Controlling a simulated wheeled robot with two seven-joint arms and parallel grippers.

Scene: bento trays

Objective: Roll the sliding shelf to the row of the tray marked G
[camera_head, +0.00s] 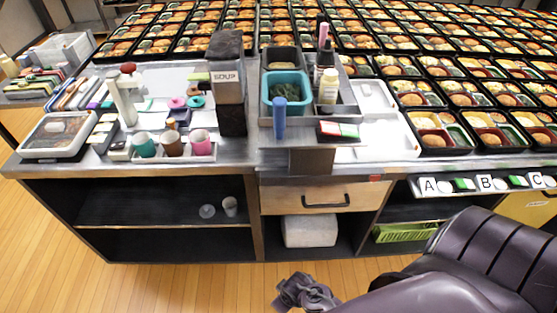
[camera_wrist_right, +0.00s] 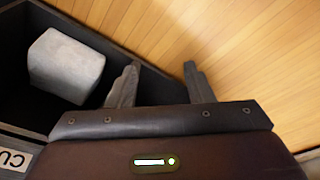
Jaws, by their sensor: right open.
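A grey raised shelf (camera_head: 268,105), which looks like the sliding shelf, stands at the middle of the counter. It holds a teal bin (camera_head: 287,86), bottles and a red-and-green block. Trays marked A (camera_head: 428,186), B (camera_head: 486,183) and C (camera_head: 534,180) stand along the front edge at the right; no mark G shows. My right gripper (camera_head: 305,292) is low in front of the counter, apart from the shelf. In the right wrist view my right gripper (camera_wrist_right: 157,76) is open and empty above the wooden floor. My left gripper is out of view.
A dark soup dispenser (camera_head: 228,80) stands left of the shelf. Cups (camera_head: 173,146) and a food container (camera_head: 59,134) lie farther left. Below are a drawer (camera_head: 313,197), a pale block (camera_head: 310,231) and a green basket (camera_head: 405,232). Free floor lies in front.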

